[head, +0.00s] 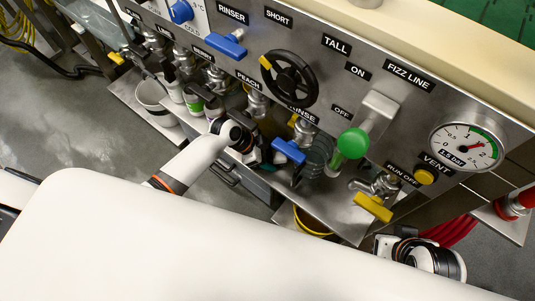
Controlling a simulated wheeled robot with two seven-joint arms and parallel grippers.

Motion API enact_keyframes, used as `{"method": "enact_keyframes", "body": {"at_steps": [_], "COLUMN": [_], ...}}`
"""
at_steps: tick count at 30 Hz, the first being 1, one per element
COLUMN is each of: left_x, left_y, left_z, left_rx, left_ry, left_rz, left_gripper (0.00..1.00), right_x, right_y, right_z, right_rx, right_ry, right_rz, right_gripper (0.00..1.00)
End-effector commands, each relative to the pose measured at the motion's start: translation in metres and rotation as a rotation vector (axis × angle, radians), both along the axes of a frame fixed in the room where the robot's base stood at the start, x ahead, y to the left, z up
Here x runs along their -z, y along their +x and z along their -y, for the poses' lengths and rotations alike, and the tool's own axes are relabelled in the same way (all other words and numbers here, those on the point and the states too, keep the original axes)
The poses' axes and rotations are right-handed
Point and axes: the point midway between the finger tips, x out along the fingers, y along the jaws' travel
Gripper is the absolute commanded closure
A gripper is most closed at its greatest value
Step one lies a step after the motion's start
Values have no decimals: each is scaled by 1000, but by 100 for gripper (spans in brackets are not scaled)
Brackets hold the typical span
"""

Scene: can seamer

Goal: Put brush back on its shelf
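My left arm reaches in from the left, and its wrist ends at the front of the steel panel. The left gripper (262,154) is small and dark, below the PEACH and RINSE labels. Its fingers are partly hidden and blend with the dark parts behind, so I cannot tell whether they are open or shut. A little teal shows beside it, but I cannot tell what that is. I cannot make out a brush anywhere. A steel shelf (345,222) runs below the panel, but no brush place is recognisable. My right arm shows at the lower right; its fingers are not visible.
The panel carries a black handwheel (289,80), blue handles (289,151), a green knob (353,143), a yellow tap handle (373,207) and a pressure gauge (467,147). White cups (172,90) stand at left. A yellow-rimmed bucket (312,222) sits below. Red hoses (452,231) lie right.

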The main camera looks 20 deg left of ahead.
Motion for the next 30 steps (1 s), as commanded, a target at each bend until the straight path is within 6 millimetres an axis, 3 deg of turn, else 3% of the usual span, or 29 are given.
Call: {"method": "enact_keyframes", "body": {"at_steps": [2, 18, 25, 30], "left_x": [0, -5, -48, -45], "left_y": [0, 0, -12, -31], "left_z": [0, -1, -26, -65], "left_rx": [0, 0, 2, 0], "left_ry": [0, 1, 4, 6], "left_rz": [0, 0, 1, -4], "left_gripper": [26, 26, 26, 26], "right_x": [0, -1, -16, -18], "right_y": [0, -7, -20, -19], "right_z": [0, 1, 5, 5], "right_rx": [0, 2, 8, 7], "right_ry": [0, -6, -19, -19], "right_rz": [-1, -39, -102, -100], "right_gripper": [100, 100, 100, 100]}}
